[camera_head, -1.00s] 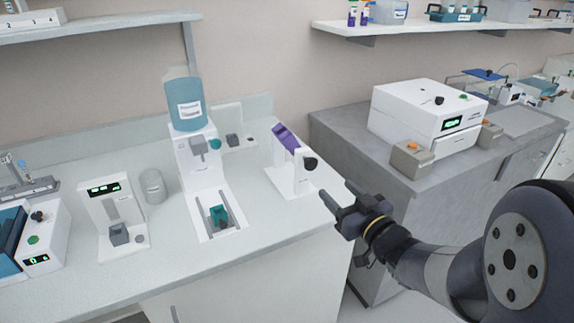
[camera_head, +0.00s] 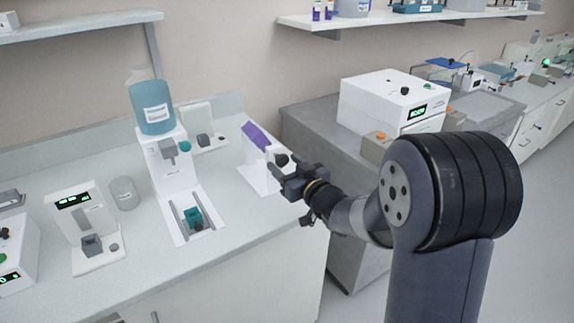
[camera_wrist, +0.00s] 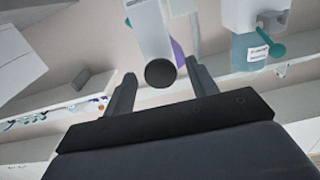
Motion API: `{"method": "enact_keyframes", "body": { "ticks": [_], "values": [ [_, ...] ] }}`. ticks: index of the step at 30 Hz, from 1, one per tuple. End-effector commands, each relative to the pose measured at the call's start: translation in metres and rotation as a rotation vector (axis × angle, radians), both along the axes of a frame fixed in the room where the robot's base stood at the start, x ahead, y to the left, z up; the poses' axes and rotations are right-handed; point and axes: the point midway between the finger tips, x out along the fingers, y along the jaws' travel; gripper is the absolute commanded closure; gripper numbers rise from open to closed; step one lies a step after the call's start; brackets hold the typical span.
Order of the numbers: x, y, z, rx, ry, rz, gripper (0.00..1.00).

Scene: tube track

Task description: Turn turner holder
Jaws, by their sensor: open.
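The turner holder is a white stand (camera_head: 262,172) with a purple tilted piece (camera_head: 256,137) on top and a round black knob (camera_head: 281,160) on its right side. It stands near the counter's right edge. My gripper (camera_head: 279,172) is open, with its fingers pointing at the knob. In the wrist view the black knob (camera_wrist: 160,73) lies between and just beyond the two open fingertips (camera_wrist: 160,82). I cannot tell whether the fingers touch it; they are not closed on it. The white stand also shows above it in the wrist view (camera_wrist: 152,30).
A dispenser with a blue bottle (camera_head: 152,108) stands to the left, with a teal block (camera_head: 194,217) on its base. A clear cup (camera_head: 124,193) and a small white device (camera_head: 77,215) are further left. A white instrument (camera_head: 385,100) sits on the grey bench at the right.

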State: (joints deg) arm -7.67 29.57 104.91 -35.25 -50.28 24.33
Motion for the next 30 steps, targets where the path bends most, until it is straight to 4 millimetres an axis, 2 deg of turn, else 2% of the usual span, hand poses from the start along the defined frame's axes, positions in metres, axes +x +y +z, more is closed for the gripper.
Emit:
{"method": "enact_keyframes", "body": {
  "ticks": [3, 18, 30],
  "values": [
    [-0.0002, -0.0001, -0.0002, 0.0, 0.0, 0.0, 0.47],
    [-0.0004, -0.0004, -0.0002, 0.0, 0.0, 0.0, 0.88],
    [-0.0004, -0.0005, -0.0032, -0.064, -0.046, 0.0, 0.89]
  ]
}}
